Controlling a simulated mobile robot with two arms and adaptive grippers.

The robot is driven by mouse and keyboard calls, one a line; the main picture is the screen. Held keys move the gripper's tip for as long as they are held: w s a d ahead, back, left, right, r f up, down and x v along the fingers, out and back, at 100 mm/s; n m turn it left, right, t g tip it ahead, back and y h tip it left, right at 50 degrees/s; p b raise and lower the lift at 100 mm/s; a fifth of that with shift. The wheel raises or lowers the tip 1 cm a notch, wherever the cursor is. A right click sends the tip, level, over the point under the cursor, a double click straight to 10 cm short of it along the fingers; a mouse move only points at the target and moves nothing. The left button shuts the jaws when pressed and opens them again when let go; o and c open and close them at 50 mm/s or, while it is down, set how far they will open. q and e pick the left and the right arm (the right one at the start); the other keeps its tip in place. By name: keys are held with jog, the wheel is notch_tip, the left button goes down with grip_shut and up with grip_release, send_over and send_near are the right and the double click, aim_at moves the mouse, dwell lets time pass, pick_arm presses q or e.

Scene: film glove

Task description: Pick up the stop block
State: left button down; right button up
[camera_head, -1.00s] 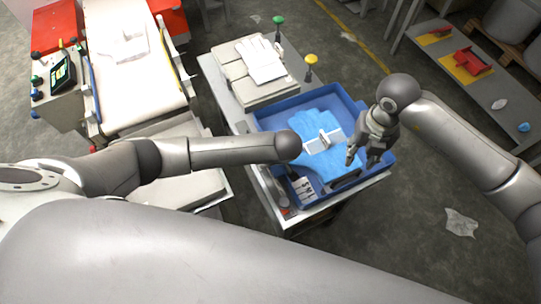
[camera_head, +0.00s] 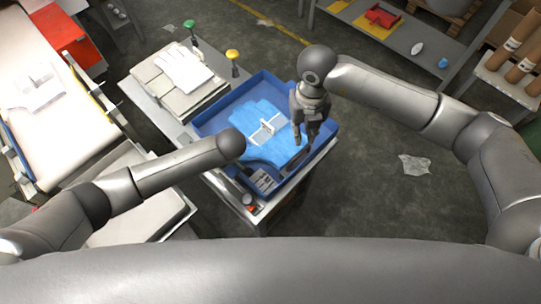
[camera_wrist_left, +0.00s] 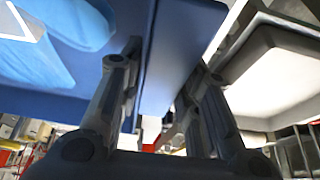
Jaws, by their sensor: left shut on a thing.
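I cannot tell for sure which thing is the stop block; a red block-like part (camera_head: 382,15) lies on a yellow sheet on the grey bench at the top right, away from both grippers. My left gripper shows in the left wrist view (camera_wrist_left: 160,85), its fingers on either side of the blue tray's wall (camera_wrist_left: 172,50), shut on it. In the head view it is hidden behind its own arm. My right gripper (camera_head: 305,142) points down at the tray's right side, fingers parted, with nothing visible between them.
The blue tray (camera_head: 207,127) stands on a grey table and holds blue gloves (camera_head: 262,150) and a white cross-shaped piece. Folded stacks and a white glove (camera_head: 183,68) lie behind it. Yellow and green knobs stand there. Open floor with a crumpled sheet (camera_head: 415,165) lies right.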

jog(key=s+a+f+g+y, duration=0.2)
jog(key=s+a+f+y, duration=0.1)
jog(key=s+a+y, duration=0.15)
jog(key=m+t+y, duration=0.5)
jog(key=m+t, duration=0.6)
jog(key=t, duration=0.1)
send_near(300, 154)
jog(key=x, duration=1)
jog(key=shift+f, duration=0.35)
grip_shut()
